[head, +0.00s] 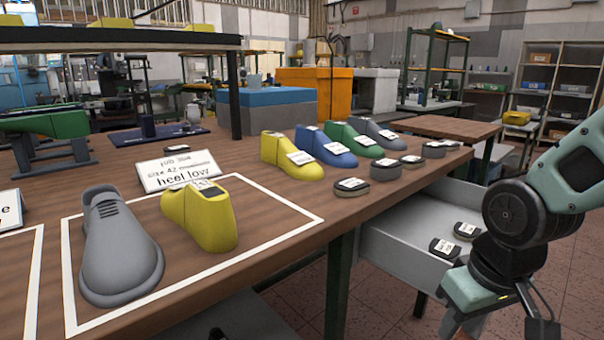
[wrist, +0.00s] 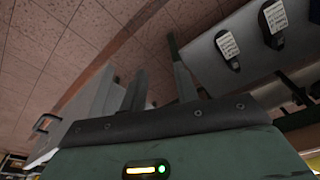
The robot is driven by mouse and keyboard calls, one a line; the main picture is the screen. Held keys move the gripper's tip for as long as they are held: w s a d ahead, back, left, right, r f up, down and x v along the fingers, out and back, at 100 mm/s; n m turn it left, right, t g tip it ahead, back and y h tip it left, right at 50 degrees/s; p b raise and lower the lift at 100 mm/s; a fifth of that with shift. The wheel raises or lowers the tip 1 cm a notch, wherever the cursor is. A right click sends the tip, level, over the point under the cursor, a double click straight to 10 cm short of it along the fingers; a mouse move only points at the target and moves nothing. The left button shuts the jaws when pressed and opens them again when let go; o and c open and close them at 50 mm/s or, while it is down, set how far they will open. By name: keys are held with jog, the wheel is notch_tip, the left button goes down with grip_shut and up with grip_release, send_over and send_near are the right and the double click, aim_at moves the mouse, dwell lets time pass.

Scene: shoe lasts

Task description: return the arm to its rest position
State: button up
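My arm is at the right edge of the head view, bent downward beside the open drawer (head: 385,250). The fingers of my gripper are not clear in the head view. In the wrist view, my gripper (wrist: 156,62) has its two dark fingers standing apart, with nothing between them. The pale drawer (wrist: 205,60) with two labelled dark heel pieces (wrist: 229,48) lies to the right of the fingers. Red-brown tiled floor (wrist: 60,55) shows on the left and beyond the fingers.
More coloured lasts (head: 292,155) and dark discs (head: 386,169) stand behind. Floor at the lower right is open.

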jog(key=s+a+r+n+g, duration=0.25)
jog(key=s+a+n, duration=0.25)
jog(key=s+a, duration=0.65)
notch_tip(320, 180, up, 18)
jog(key=p, duration=1.9)
jog(key=shift+w+d, duration=0.15)
jog(key=shift+w, duration=0.2)
jog(key=shift+d+t, duration=0.1)
jog(key=shift+t, duration=0.15)
